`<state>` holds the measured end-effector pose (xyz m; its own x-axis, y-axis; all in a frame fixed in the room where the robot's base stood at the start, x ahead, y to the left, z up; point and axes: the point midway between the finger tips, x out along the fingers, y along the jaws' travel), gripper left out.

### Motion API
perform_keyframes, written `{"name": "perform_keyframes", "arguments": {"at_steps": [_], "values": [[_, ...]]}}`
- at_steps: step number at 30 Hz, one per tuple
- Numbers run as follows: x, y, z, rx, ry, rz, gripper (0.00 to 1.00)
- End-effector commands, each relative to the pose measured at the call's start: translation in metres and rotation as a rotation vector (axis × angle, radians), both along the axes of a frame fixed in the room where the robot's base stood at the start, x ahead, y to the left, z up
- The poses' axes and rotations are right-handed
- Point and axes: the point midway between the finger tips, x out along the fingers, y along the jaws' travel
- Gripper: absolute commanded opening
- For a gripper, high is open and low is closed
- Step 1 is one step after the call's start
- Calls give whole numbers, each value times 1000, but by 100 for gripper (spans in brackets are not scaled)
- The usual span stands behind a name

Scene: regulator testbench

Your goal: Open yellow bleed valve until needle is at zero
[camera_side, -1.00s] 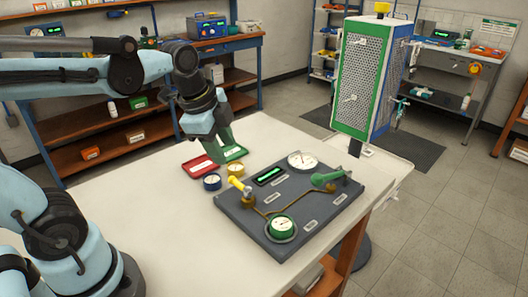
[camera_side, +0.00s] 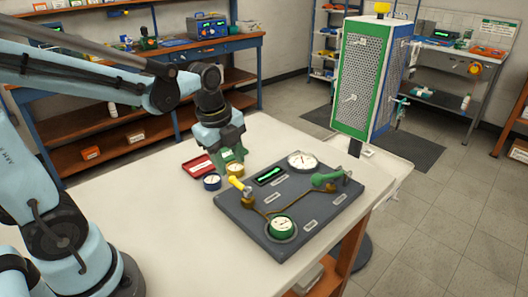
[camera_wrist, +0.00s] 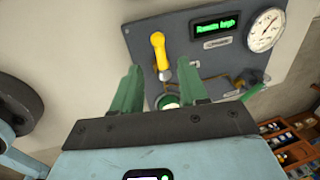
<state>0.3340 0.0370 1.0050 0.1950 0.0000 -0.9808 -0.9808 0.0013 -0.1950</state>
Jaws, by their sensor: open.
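The yellow bleed valve (camera_side: 237,184) stands at the left corner of the dark grey test panel (camera_side: 245,215). In the wrist view its yellow handle (camera_wrist: 158,48) lies ahead of the fingertips. A white-faced gauge (camera_side: 302,160) sits at the panel's back edge; it also shows in the wrist view (camera_wrist: 265,30), its needle too small to read surely. My gripper (camera_side: 230,158) has green fingers and is behind and left of the valve, apart from it. In the wrist view my gripper (camera_wrist: 162,82) is open and empty.
The table's front left is clear.

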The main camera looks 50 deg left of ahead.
Motion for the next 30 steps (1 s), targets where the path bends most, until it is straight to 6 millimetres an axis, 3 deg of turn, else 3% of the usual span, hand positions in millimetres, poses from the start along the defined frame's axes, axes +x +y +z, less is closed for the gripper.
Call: {"name": "perform_keyframes", "arguments": {"at_steps": [12,26,30], "values": [[10,0,-47,0,0,1,43],[11,0,-56,0,0,1,43],[11,0,-56,0,0,1,25]]}}
